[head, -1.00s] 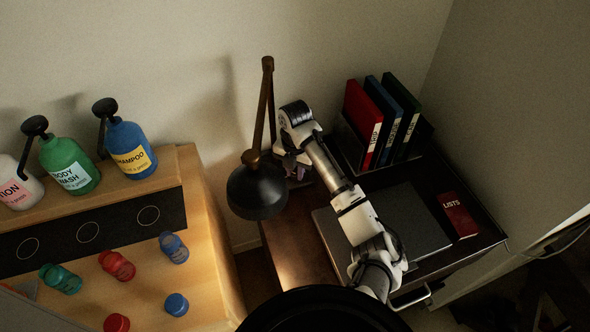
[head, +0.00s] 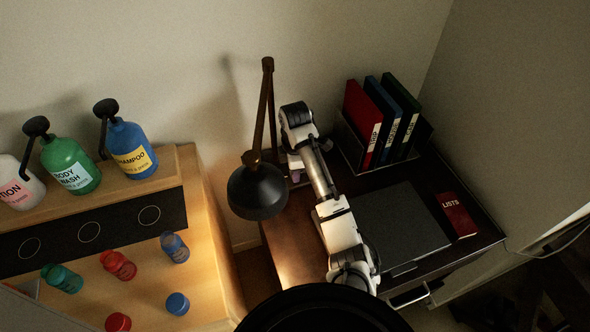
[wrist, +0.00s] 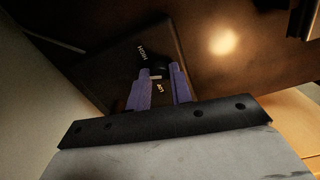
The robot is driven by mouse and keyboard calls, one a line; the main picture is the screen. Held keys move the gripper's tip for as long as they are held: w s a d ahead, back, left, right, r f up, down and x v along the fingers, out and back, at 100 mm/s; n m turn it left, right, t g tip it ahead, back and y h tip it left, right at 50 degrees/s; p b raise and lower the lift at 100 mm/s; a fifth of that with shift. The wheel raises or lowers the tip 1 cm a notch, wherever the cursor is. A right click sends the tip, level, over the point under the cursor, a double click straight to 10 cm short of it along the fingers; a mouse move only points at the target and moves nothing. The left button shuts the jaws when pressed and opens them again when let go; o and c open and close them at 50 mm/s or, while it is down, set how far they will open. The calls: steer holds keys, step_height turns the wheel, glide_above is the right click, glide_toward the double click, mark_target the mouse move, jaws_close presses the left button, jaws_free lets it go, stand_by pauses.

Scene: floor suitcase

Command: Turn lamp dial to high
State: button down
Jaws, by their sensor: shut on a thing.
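The black desk lamp stands at the back left of the dark desk, its shade (head: 258,190) and thin arm (head: 265,105) showing in the head view. In the wrist view its dark base (wrist: 120,65) carries the pale words HIGH and LOW. A small dark dial (wrist: 157,70) sits between these words. My gripper (wrist: 161,80) has its purple fingers on both sides of the dial, shut on it. The fingers hide part of the dial, and I cannot tell its exact setting. In the head view my gripper (head: 296,172) is low behind the shade, mostly hidden by my wrist.
A rack with red (head: 363,125), blue (head: 398,115) and green binders stands right of my arm. A grey laptop (head: 405,235) and a red LISTS book (head: 458,215) lie on the desk (head: 285,250). A wooden cabinet (head: 205,220) with bottles is at left.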

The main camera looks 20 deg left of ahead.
steer(key=m, duration=0.4)
steer(key=shift+m, duration=2.3)
steer(key=c, duration=1.3)
jaws_free()
steer(key=shift+o, duration=0.2)
steer(key=shift+r, duration=0.1)
step_height(320, 180, up, 14)
